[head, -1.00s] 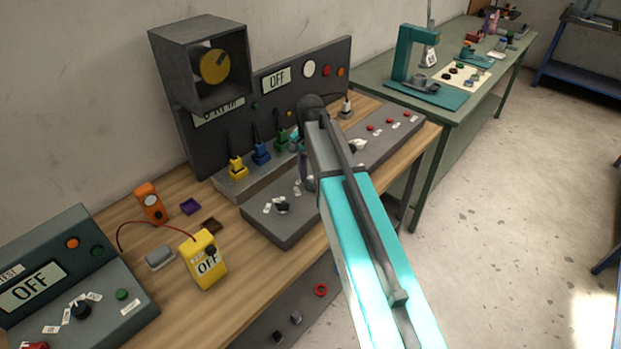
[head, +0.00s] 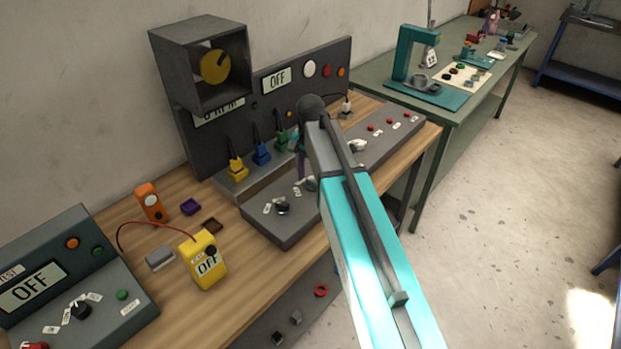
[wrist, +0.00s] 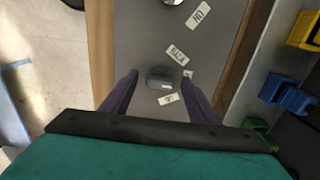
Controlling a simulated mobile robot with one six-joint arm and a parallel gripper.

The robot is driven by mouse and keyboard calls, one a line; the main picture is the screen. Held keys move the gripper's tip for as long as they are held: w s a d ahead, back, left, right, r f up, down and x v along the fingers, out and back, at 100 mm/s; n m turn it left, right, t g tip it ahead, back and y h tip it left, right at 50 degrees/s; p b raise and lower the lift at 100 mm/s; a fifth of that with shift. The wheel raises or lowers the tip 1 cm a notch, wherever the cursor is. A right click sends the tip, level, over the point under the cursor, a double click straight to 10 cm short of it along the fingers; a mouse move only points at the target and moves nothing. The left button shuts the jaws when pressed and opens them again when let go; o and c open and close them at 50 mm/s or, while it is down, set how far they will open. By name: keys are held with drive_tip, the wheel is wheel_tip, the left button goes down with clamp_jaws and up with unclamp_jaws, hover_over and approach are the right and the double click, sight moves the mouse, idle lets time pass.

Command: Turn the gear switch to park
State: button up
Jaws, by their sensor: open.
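A grey knob (wrist: 159,84), which looks like the gear switch, sits on the grey sloped panel between my gripper's fingers. Small white labels lie around it; one (wrist: 176,54) is beyond the knob, another (wrist: 168,99) is on the near side, and their words are hard to read. My gripper (wrist: 160,80) is open, with one dark purple finger on each side of the knob and a visible gap on both sides. In the head view my gripper and this knob are mostly hidden behind my arm over the panel (head: 280,235).
Another knob with labels (head: 282,208) stands on the panel to the left. A yellow meter (head: 204,260) stands on the bench. Floor to the right is clear.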

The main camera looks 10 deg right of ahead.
sight(311, 181)
drive_tip(key=shift+r, duration=0.15)
wheel_tip(311, 181, up, 14)
drive_tip(key=b, duration=0.3)
drive_tip(key=shift+f, duration=0.25)
idle(0.4)
idle(0.4)
